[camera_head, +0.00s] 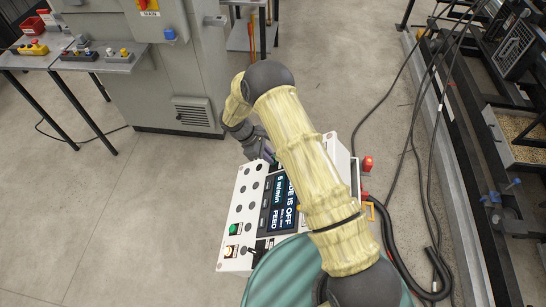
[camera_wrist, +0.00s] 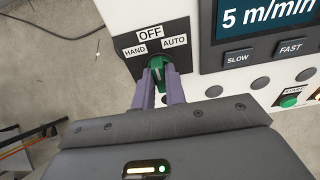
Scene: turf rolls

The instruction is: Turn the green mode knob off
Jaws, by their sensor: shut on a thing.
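The green mode knob (camera_wrist: 158,66) sits on a black plate (camera_wrist: 136,58) marked HAND, OFF and AUTO in the wrist view. The two purple fingers of my gripper (camera_wrist: 160,84) are shut on it, one on each side. The knob's top is partly hidden, and its exact pointing is hard to tell. In the head view my gripper (camera_head: 268,152) is at the far end of the white control panel (camera_head: 233,208), where the arm hides the knob. The panel's screen (camera_head: 283,203) shows text ending "DE IS OFF".
The panel also carries SLOW (camera_wrist: 238,57) and FAST (camera_wrist: 291,47) buttons and a green button (camera_wrist: 289,101). A grey cabinet (camera_head: 185,75) and a table (camera_head: 95,57) stand at the back left. Cables and machine rails lie at right. The floor at left is clear.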

